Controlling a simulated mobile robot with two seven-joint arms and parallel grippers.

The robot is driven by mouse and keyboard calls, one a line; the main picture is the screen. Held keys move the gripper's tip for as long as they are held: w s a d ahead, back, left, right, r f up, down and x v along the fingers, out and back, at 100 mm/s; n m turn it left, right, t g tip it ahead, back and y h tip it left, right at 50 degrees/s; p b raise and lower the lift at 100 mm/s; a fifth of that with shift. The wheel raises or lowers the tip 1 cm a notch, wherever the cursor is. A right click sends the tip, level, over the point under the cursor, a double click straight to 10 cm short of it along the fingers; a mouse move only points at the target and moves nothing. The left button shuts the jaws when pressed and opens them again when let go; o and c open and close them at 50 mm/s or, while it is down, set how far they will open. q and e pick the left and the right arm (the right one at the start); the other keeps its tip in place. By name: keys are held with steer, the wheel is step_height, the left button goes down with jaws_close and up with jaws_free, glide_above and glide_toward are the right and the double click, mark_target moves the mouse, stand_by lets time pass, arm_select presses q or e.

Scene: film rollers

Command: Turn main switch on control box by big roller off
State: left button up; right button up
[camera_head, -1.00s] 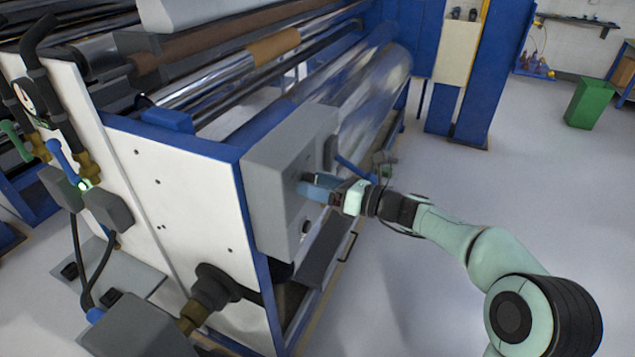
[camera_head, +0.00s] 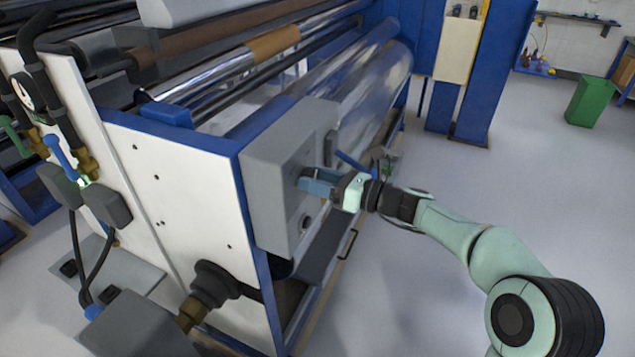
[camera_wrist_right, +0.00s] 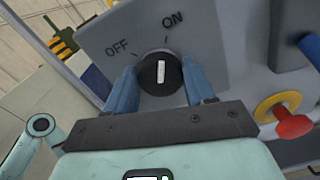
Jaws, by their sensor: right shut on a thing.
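The grey control box (camera_head: 272,176) is fixed at the end of the roller machine. Its black round main switch (camera_wrist_right: 161,74) shows in the right wrist view, with a white pointer mark and the labels OFF and ON above it. The pointer stands nearly upright in that view, nearer the ON label than OFF. My right gripper (camera_head: 306,183) is at the box face. In the right wrist view its blue fingers (camera_wrist_right: 163,88) sit on both sides of the switch, shut on it. In the head view they hide it. My left gripper is out of view.
A red button on a yellow ring (camera_wrist_right: 280,108) is to the right of the switch in the wrist view. The big shiny roller (camera_head: 372,84) runs back behind the box. A green bin (camera_head: 587,101) stands far right. The floor (camera_head: 500,190) right of the machine is clear.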

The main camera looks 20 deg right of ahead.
arm_select(q)
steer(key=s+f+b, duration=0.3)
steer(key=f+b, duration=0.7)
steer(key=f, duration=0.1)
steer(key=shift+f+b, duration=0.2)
steer(key=shift+b, duration=0.1)
arm_select(e)
steer(key=shift+s+a+n, duration=0.1)
steer(key=shift+n, duration=3)
steer(key=shift+s+a+n, duration=0.1)
steer(key=shift+n, duration=3)
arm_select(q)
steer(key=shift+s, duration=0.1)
arm_select(e)
steer(key=o, duration=1.1)
steer(key=shift+c, duration=0.2)
steer(key=shift+d, duration=0.1)
arm_select(q)
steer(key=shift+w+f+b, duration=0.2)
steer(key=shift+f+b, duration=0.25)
steer(key=shift+b, duration=0.2)
arm_select(e)
steer(key=v, duration=1.3)
